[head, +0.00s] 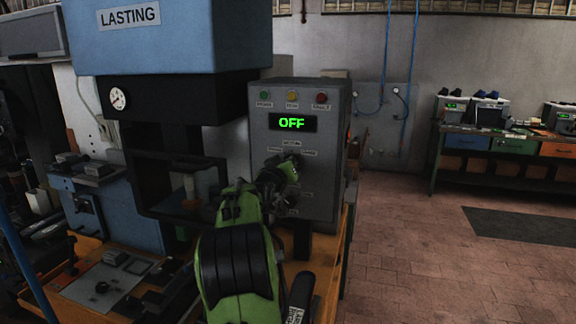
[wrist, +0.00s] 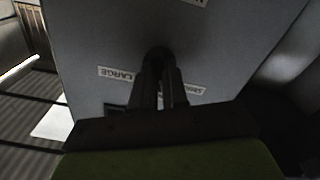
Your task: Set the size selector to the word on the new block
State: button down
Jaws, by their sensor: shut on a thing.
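The grey control box (head: 258,185) carries a display (head: 292,123) that reads OFF in green. My gripper (head: 278,168) is at the front of this box and covers the selector in the head view. In the wrist view my gripper (wrist: 160,75) is shut on a dark selector knob (wrist: 157,54). An upside-down LARGE label (wrist: 117,74) is left of the knob, and a partly hidden label (wrist: 195,89), seemingly SMALL, is right of it. I cannot tell which way the knob points. I cannot make out a new block or its word.
The blue press marked LASTING (head: 168,38) stands left of the box. An orange bench (head: 322,262) is below, with a tray of parts (head: 93,285) at front left. A workbench (head: 450,131) stands far right. The tiled floor (head: 410,255) on the right is mostly clear.

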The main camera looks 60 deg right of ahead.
jog(key=shift+w+n, duration=0.1)
jog(key=shift+n, duration=1.8)
jog(key=c, duration=1.1)
grip_release()
jog(key=shift+c, duration=0.2)
jog(key=s+a+b, duration=0.2)
jog(key=a+b, duration=0.1)
jog(key=a, duration=1.2)
jog(key=shift+s+a, duration=0.25)
jog(key=shift+a, duration=0.05)
jog(key=shift+a+f, duration=0.1)
jog(key=shift+f, duration=0.05)
